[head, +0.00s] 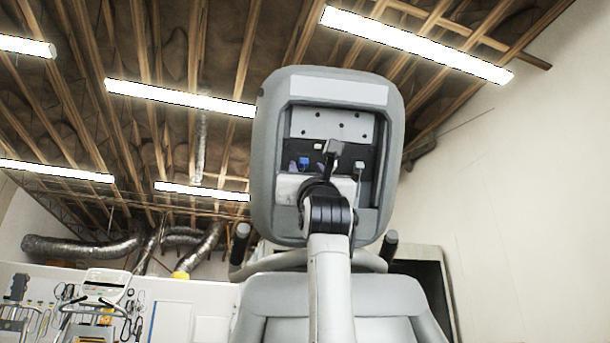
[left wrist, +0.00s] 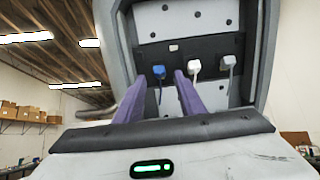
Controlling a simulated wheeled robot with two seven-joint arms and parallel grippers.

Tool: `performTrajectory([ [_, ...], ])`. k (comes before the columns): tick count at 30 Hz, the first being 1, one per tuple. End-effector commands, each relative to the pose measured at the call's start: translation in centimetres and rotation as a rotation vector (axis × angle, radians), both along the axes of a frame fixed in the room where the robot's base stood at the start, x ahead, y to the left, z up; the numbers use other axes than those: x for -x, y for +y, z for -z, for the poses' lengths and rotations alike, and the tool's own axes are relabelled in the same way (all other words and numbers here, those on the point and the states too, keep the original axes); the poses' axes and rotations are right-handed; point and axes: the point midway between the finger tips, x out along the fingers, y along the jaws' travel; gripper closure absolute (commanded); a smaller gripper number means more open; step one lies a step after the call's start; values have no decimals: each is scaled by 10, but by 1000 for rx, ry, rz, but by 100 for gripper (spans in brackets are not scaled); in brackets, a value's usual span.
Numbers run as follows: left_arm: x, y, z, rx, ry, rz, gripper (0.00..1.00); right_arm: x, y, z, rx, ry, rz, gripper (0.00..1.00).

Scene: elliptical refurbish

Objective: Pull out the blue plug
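The blue plug (head: 304,161) sits in the dark recessed panel of the grey machine's head unit, and its cord hangs down. In the left wrist view, the blue plug (left wrist: 159,71) shows between and beyond the tips of my two purple fingers. My left gripper (left wrist: 158,80) is open and empty. In the head view, my left gripper (head: 303,171) is in front of the recess just below the blue plug, partly hidden by its own arm. I cannot tell the exact gap to the plug. My right gripper is in neither view.
To the right of the blue plug are a white plug (left wrist: 194,66) close to my right finger and a grey plug (left wrist: 229,62). A small white square (left wrist: 174,47) is above them. The grey housing rim (head: 265,150) surrounds the recess. A grey seat-like body (head: 275,310) stands below.

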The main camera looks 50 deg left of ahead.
Motion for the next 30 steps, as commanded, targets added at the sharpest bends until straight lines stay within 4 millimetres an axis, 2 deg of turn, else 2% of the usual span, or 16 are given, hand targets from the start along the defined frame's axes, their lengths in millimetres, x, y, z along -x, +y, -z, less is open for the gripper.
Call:
performTrajectory([
  [1,4,-7,14,-1,-2,3,64,0,1,11,2,2,-3,100],
  [3,9,-15,23,0,-2,4,64,-1,2,15,2,1,-7,100],
  [9,19,-30,38,0,1,1,64,-6,9,12,-5,-14,-17,100],
  [30,21,-33,40,0,1,-2,64,-7,10,10,-7,-17,-15,100],
])
